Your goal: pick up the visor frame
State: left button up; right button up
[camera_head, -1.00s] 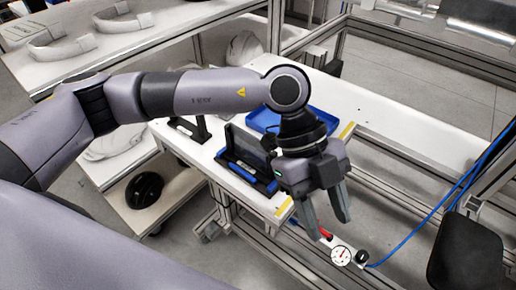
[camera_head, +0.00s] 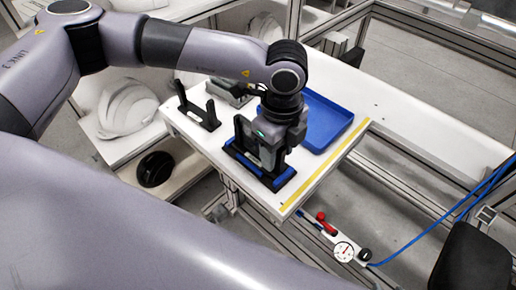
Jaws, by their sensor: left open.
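A dark, flat upright piece, which may be the visor frame (camera_head: 240,131), stands in a black stand with blue strips (camera_head: 279,182) near the front of the white table. My left gripper (camera_head: 262,155) points down at this stand, with its fingers low over it. It is open and hides most of the upright piece. I cannot tell whether the fingers are around the piece or in front of it. My right gripper is not in view.
A blue tray (camera_head: 325,118) lies just right of the left gripper. An empty black two-post holder (camera_head: 198,112) stands to the left. White helmet shells (camera_head: 127,107) and a dark round shell (camera_head: 155,169) sit on lower shelves. A yellow strip (camera_head: 325,165) marks the table edge.

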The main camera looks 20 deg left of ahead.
pick_arm(q)
jog(key=shift+f, duration=0.25)
grip_shut()
jog(key=shift+r, duration=0.15)
